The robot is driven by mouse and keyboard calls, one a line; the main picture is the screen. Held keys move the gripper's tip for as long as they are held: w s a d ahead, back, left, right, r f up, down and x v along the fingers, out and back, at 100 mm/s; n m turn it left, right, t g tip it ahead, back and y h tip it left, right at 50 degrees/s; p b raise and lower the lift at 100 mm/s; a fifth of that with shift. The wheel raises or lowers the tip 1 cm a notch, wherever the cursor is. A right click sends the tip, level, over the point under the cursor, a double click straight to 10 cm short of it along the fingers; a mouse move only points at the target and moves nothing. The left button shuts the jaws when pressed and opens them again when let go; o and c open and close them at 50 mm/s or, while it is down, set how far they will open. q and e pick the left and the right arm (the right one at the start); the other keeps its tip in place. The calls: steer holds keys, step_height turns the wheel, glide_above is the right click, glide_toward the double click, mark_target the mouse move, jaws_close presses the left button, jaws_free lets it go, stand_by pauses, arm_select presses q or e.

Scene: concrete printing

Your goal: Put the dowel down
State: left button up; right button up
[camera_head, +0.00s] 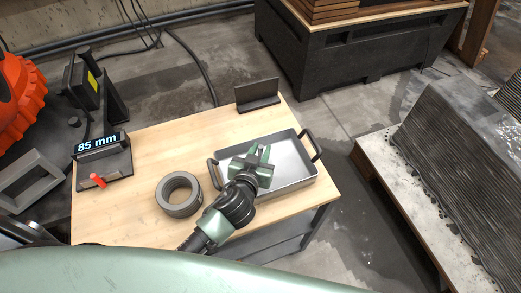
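My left gripper (259,153) is over the grey metal tray (295,174), with its two green fingers apart and nothing seen between them. I cannot tell whether it touches the tray floor. The gripper and wrist hide the tray's left part. A short red-orange peg (97,181) shows at the display device on the table's left side; I cannot tell whether it is the dowel. No other dowel is clearly visible. My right gripper is not in view.
On the wooden table (150,150) are a grey ring (179,194), a device reading "85 mm" (101,153) and a dark angled plate (257,95). The tray has raised dark handles. The table's middle is clear. A layered concrete block (465,150) stands at right.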

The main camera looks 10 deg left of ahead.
arm_select(q)
steer(key=shift+o, duration=0.2)
steer(key=shift+r, duration=0.1)
steer(key=shift+r, duration=0.25)
steer(key=b+v, duration=0.1)
steer(key=v, duration=1.1)
steer(key=shift+f, duration=0.2)
